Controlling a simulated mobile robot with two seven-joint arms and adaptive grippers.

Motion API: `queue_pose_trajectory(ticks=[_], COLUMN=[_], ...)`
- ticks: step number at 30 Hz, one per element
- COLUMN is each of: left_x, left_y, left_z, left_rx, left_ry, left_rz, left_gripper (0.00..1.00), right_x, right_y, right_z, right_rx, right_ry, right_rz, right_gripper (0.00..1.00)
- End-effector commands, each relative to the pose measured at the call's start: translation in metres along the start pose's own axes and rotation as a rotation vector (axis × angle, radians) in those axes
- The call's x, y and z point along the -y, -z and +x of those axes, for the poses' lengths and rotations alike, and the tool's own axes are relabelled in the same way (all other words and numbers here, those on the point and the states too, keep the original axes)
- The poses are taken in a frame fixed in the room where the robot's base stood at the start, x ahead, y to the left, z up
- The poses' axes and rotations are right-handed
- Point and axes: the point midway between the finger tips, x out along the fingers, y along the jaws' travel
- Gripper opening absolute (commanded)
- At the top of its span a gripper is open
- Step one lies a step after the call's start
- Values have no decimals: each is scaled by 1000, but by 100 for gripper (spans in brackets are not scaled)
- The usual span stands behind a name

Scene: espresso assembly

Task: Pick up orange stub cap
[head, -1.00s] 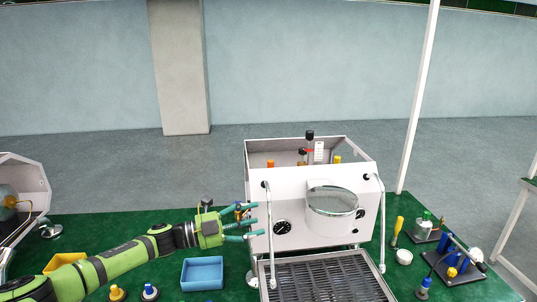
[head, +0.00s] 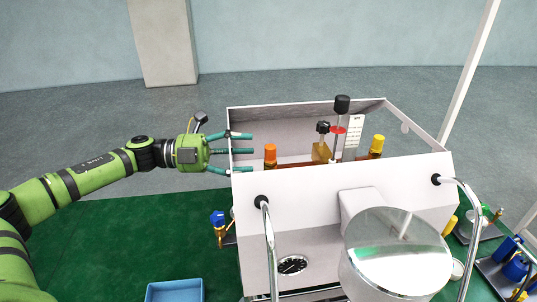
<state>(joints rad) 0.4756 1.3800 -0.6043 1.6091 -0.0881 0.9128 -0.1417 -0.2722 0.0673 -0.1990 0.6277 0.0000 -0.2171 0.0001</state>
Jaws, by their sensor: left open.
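The orange stub cap (head: 270,154) stands upright inside the open-topped espresso machine (head: 330,194), near its left side. My left gripper (head: 250,151) is open, its teal fingers pointing right. In the picture the fingers reach over the machine's left wall, just left of the cap. I see nothing between the fingers, and the cap looks apart from them. The lower part of the cap's stub is hidden by the front panel. My right gripper is not in view.
Inside the machine also stand a yellow cap (head: 377,144), a black knob (head: 342,104) and a brass valve (head: 321,150). A blue-handled valve (head: 218,226) sticks out on the left. A blue tray (head: 175,291) lies at the front on the green table (head: 110,235).

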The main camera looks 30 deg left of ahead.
Motion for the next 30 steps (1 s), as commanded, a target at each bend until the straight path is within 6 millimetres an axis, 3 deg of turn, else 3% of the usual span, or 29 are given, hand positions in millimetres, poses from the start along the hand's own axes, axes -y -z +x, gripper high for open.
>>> queue_pose_trajectory(ticks=[2, 9, 19, 28, 30], left_x=[-4, 0, -2, -6, -6], left_y=[0, -1, -6, -5, -5], left_z=[2, 24, 66, 71, 71], left_rx=[-1, -1, 0, 0, 1], left_ry=[2, 4, 3, 0, 0], left_rz=[1, -1, 1, 1, 1], left_gripper=[63, 63, 63, 63, 48], right_x=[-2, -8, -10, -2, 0], right_y=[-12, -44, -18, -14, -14], right_z=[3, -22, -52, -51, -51], right_rx=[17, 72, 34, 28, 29], right_ry=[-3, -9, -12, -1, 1], right_rz=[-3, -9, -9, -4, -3], right_gripper=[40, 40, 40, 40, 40])
